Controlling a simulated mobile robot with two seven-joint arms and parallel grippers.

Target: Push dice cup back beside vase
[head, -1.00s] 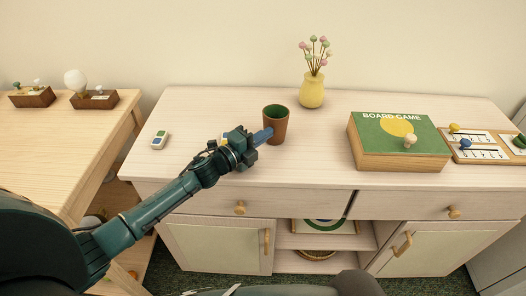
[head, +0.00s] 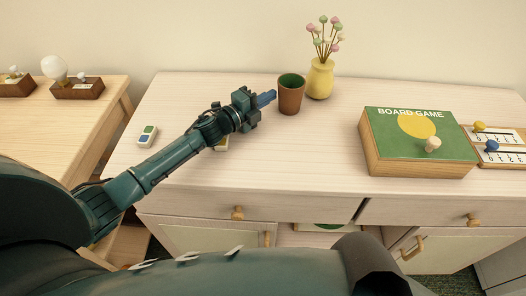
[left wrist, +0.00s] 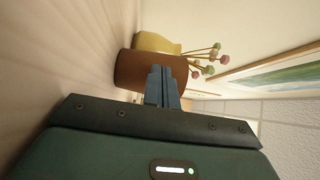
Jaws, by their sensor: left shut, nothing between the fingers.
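The brown dice cup (head: 291,99) with a green inside stands upright on the pale cabinet top, just in front and left of the yellow vase (head: 320,80). The vase holds pastel ball flowers. My left gripper (head: 267,98) is shut and empty, its blue fingertips at the cup's left side; the head view does not settle whether they touch. In the left wrist view, the shut fingers (left wrist: 162,88) overlap the cup (left wrist: 135,70), and the vase (left wrist: 155,43) shows just beyond it. My right gripper is not in view.
A board game box (head: 418,145) lies to the right, with a tray of pegs (head: 500,150) past it. A small tile (head: 147,135) lies at the left; another is partly hidden by my arm. The cabinet top between cup and box is clear.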

